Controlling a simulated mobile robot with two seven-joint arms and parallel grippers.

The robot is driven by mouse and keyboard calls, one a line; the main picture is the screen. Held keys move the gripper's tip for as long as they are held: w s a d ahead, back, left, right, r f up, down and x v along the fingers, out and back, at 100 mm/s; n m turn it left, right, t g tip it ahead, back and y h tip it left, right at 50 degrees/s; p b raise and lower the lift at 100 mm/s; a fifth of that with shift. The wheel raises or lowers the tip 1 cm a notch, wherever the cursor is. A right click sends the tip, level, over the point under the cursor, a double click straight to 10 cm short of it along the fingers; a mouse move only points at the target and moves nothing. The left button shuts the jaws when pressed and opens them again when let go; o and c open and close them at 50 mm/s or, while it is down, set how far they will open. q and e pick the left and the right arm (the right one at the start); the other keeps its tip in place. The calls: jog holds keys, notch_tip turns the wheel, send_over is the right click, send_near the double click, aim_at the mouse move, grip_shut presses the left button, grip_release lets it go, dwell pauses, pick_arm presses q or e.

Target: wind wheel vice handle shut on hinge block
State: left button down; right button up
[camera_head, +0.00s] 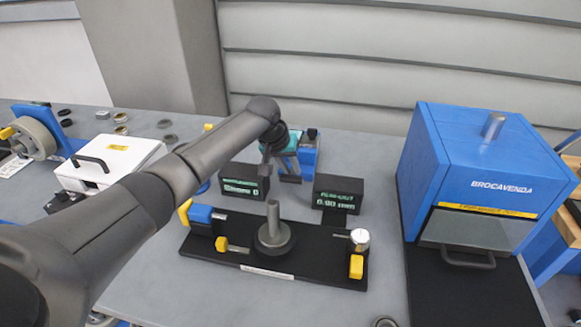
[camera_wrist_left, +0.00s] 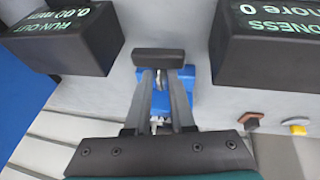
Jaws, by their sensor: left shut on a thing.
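My left gripper (camera_head: 283,170) reaches down at the near side of a small blue vice (camera_head: 308,157) at the back of the bench. In the left wrist view, the left gripper (camera_wrist_left: 160,80) has its fingers close together, with a dark bar (camera_wrist_left: 160,57) across their tips. It is shut on this bar, which looks like the vice handle. The blue vice (camera_wrist_left: 190,78) shows behind the fingers, mostly covered. A bit of bright metal shows between the fingers. I cannot make out the hinge block or how far the vice jaws are closed. My right gripper is out of view.
Two black display boxes, roundness (camera_head: 243,182) and run-out (camera_head: 338,193), flank the gripper closely. A black fixture board (camera_head: 320,268) with a grey wheel (camera_head: 273,240) lies in front. A blue machine (camera_head: 480,165) stands right. A white box (camera_head: 110,160) stands left.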

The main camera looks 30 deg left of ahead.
pick_arm(q)
jog(key=shift+r+p, duration=0.1)
jog(key=shift+p, duration=0.35)
jog(key=y+p, duration=0.1)
jog(key=p, duration=0.1)
jog(key=d+g+y+p, duration=0.1)
jog(key=p, duration=0.2)
jog(key=shift+m+y, duration=0.3)
jog(key=shift+y, duration=0.1)
jog(key=shift+w+d+y+p, duration=0.1)
jog(key=shift+y+p, duration=0.2)
jog(key=shift+y, duration=0.4)
jog(key=shift+f+m+y, duration=0.2)
jog(key=shift+m+y, duration=0.1)
jog(key=shift+y, duration=0.2)
jog(key=c, duration=0.8)
grip_release()
jog(key=shift+o, duration=0.2)
